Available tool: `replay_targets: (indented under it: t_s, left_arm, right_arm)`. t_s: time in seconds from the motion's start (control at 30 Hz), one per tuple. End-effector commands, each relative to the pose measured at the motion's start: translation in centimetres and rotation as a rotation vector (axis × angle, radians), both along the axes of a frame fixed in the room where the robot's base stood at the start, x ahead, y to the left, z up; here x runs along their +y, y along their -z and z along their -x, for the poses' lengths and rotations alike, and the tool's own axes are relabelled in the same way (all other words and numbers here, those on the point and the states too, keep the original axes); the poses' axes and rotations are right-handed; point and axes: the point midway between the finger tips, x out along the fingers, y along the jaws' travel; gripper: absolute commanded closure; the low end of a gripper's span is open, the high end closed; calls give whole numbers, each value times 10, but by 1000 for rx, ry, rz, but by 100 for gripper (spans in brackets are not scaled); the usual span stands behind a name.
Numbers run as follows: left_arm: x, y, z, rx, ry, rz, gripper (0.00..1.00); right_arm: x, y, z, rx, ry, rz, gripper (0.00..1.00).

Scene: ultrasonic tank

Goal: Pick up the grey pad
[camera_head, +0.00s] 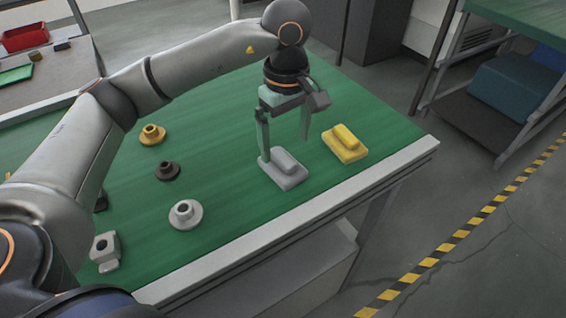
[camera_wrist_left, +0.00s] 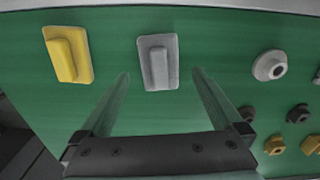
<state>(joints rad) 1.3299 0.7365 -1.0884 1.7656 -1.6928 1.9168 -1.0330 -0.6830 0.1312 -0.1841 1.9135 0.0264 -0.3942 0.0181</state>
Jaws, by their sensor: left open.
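The grey pad (camera_head: 284,174) is a flat block with a raised bar, lying on the green table top (camera_head: 235,205) near its front edge. In the left wrist view the grey pad (camera_wrist_left: 158,62) lies beyond the fingertips, between their lines. My left gripper (camera_head: 284,148) is open and empty, pointing down just above and behind the pad; it also shows in the left wrist view (camera_wrist_left: 160,75). One finger overlaps the pad's left side in the head view; I cannot tell whether it touches. My right gripper is not in view.
A yellow pad (camera_head: 345,144) lies close to the right of the grey pad. Grey (camera_head: 186,214), dark (camera_head: 168,170) and gold (camera_head: 152,135) flanged rings lie to the left, with a grey fitting (camera_head: 105,252) at the front left. Bare table surrounds the pads.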

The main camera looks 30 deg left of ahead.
Motion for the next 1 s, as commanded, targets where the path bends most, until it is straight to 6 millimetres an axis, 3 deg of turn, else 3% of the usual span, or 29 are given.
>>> replay_targets:
  t_s: [0.23,0.5,0.8,1.0]
  left_arm:
    - [2,19,0,1,0,0,0]
    - [7,57,-3,2,1,2,0]
    - [7,64,-3,-1,1,3,0]
    - [7,63,-3,-1,1,3,21]
  right_arm:
    - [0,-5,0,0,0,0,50]
    - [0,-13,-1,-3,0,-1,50]
    - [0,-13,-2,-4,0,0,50]
    - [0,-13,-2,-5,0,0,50]
